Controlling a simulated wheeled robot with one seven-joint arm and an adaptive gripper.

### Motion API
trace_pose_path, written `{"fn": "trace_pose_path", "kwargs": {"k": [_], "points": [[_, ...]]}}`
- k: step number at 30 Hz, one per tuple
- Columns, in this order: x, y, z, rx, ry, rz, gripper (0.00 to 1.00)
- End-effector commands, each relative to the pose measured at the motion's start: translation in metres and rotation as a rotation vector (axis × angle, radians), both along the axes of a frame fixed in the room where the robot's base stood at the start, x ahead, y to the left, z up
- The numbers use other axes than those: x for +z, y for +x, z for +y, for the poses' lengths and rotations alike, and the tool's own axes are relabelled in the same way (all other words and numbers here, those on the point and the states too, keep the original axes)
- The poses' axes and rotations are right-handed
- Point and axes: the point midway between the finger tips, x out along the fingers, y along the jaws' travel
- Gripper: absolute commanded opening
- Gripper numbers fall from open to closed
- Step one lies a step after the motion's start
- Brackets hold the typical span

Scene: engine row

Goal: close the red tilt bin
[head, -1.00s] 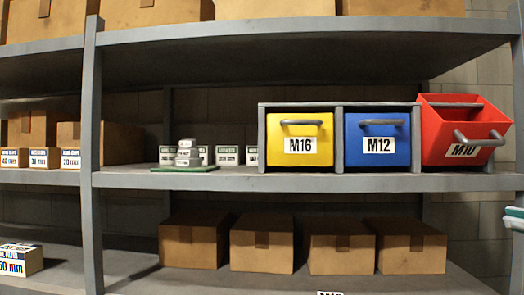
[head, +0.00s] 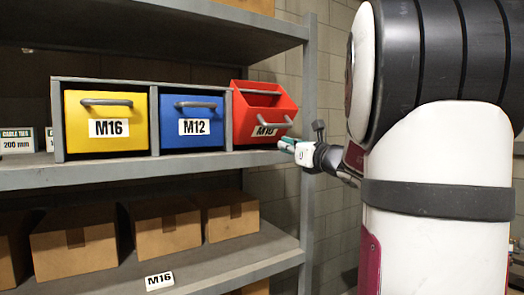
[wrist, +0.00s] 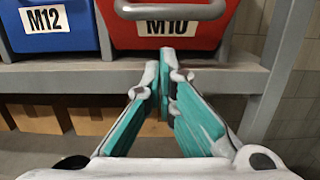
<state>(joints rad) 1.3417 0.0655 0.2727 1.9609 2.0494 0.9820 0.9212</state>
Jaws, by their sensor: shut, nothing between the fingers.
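The red tilt bin (head: 263,113), labelled M10, is tipped forward and open at the right end of the shelf row. Its open top and grey handle face me. In the wrist view the red bin (wrist: 210,30) fills the top middle, with its grey handle (wrist: 170,11) above the M10 label. My gripper (head: 284,145) is in front of the bin's lower right, at about shelf height. In the wrist view my gripper's fingertips (wrist: 167,55) are together and empty, just below the bin's label. I cannot tell whether they touch the bin.
The blue M12 bin (head: 193,119) and yellow M16 bin (head: 105,121) are closed in the grey rack. The shelf's front edge (head: 170,172) runs below, and an upright post (head: 308,130) stands right of the red bin. Cardboard boxes (head: 166,226) sit on the lower shelf.

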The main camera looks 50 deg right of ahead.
Motion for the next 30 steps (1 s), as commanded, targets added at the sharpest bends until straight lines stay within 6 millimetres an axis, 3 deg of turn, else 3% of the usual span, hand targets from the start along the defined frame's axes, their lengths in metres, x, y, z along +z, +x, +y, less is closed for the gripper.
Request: {"fn": "trace_pose_path", "kwargs": {"k": [1, 6, 30], "points": [[0.01, 0.002, -0.001, -0.001, -0.003, -0.001, 0.0], [0.02, 0.011, -0.004, -0.001, -0.003, 0.0, 0.0], [0.031, 0.015, -0.004, 0.0, 0.006, 0.04, 0.0]]}}
